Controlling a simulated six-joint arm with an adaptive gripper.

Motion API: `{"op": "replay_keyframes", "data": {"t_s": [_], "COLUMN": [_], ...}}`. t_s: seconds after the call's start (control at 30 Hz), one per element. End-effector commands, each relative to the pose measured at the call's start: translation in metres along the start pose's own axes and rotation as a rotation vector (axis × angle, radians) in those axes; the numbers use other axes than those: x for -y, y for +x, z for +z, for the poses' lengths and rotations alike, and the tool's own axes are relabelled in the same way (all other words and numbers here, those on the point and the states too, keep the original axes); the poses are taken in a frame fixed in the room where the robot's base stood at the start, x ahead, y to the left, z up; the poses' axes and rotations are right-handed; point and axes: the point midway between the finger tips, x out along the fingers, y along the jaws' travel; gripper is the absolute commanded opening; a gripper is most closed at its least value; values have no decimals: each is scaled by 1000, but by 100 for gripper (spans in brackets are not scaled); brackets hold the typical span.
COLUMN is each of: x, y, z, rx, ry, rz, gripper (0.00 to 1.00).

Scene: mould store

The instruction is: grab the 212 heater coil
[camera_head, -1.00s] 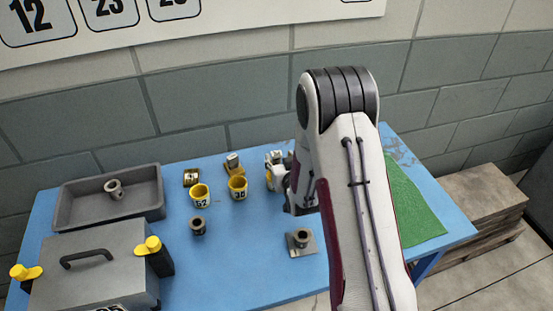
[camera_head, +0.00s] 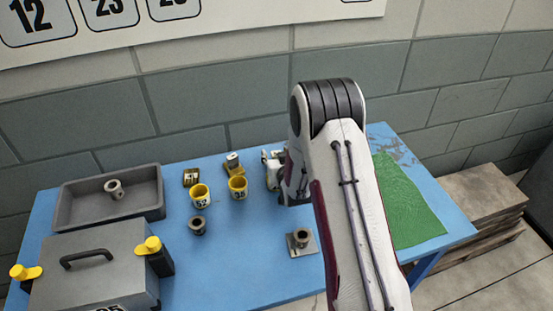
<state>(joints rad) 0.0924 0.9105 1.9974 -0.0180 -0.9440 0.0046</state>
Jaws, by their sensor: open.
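Two yellow ring-shaped pieces with dark number marks stand on the blue table (camera_head: 250,285): the left one (camera_head: 200,195) and the right one (camera_head: 238,187). Their numbers are too small to read surely, and I cannot make out a 212 on anything. A small yellow-and-dark piece (camera_head: 191,178) and a yellow piece with a grey top (camera_head: 233,164) stand behind them. A white, grey and yellow shape (camera_head: 271,170) shows just left of my arm, partly hidden; I cannot tell what it is. My arm hides my gripper's fingers.
A grey tray (camera_head: 160,205) holding a grey spool (camera_head: 115,189) is at the left. A grey case (camera_head: 60,285) with yellow-topped latches is in front. A dark spool (camera_head: 198,226) and a flanged grey piece (camera_head: 302,241) stand mid-table. A green mat (camera_head: 415,220) lies at the right.

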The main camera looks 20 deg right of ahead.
Motion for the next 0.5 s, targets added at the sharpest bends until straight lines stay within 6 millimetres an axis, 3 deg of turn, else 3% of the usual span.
{"op": "replay_keyframes", "data": {"t_s": [0.33,0.5], "x": [0,0], "y": [0,0], "z": [0,0], "rx": [0,0], "ry": [0,0], "rz": [0,0], "gripper": [40,0]}}
